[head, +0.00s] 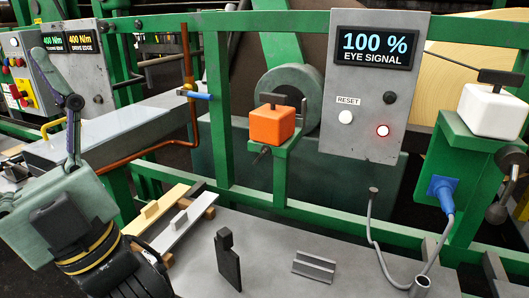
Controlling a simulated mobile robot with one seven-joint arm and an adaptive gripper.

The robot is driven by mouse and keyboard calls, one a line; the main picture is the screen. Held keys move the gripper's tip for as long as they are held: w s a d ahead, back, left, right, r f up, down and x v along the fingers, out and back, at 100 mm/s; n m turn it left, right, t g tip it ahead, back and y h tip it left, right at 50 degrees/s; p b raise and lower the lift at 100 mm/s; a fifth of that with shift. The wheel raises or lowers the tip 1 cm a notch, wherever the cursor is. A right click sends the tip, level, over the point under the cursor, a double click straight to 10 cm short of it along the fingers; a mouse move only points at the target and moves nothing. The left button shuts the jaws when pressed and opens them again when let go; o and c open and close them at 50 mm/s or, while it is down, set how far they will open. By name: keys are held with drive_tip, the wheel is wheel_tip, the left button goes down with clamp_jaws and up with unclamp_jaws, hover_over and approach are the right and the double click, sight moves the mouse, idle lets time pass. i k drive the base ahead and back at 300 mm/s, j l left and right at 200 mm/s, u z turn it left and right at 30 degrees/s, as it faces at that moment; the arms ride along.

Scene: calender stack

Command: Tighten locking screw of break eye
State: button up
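An orange sensor box (272,126), which may be the break eye, sits on a green bracket in the middle. A small dark screw with a knob (261,156) shows at the bracket's lower left. A white box (491,110) sits on a green mount at the right, with a dark screw lever (500,200) at the mount's side. I cannot tell which of the two is the break eye. My gripper (55,62) is at the far left, fingers up, well apart from both boxes. Its fingers overlap from this side, so its opening is hidden. Nothing shows in it.
A grey panel (366,140) reads "100 % EYE SIGNAL", with a reset button and a lit red lamp. A grey bench (260,255) in front holds a black upright piece (228,262), a metal channel (314,266) and a cable holder. Green rails and a copper pipe (192,120) stand behind.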

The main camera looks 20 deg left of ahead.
sight(264, 151)
drive_tip(key=k+j+u, duration=0.15)
drive_tip(key=j, duration=0.3)
drive_tip(key=j+u, duration=0.15)
drive_tip(key=j, duration=0.25)
drive_tip(key=k+j+u, duration=0.15)
drive_tip(key=j, duration=0.3)
